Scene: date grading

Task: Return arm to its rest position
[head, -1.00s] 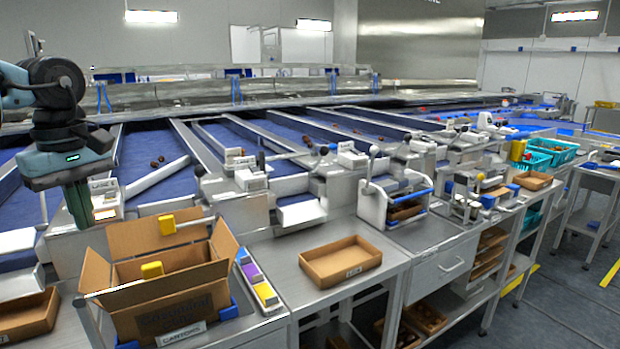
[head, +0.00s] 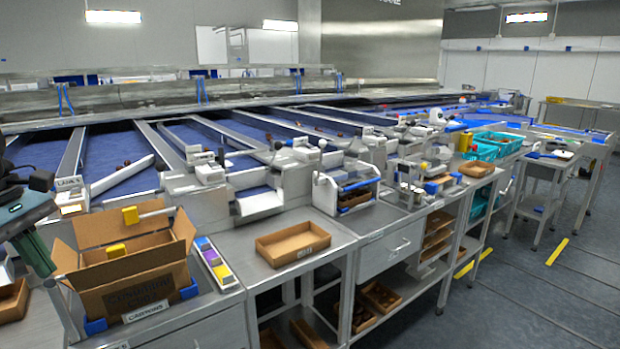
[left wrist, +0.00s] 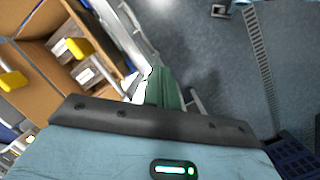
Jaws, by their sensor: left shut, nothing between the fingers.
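My left gripper (head: 42,262) shows at the left edge of the head view, with its teal body and green fingers pointing down. It is beside the left side of the open cardboard carton (head: 150,278), apart from it as far as I can tell. In the left wrist view the green fingers (left wrist: 165,88) are together with nothing between them. Part of the carton (left wrist: 85,25) shows at the upper left there. Most of my left arm is cut off by the picture edge. My right gripper is not in view.
A shallow empty cardboard tray (head: 292,243) lies on the steel bench right of the carton. A strip with purple, white and yellow blocks (head: 215,262) lies between them. Teal crates (head: 490,145) stand farther right.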

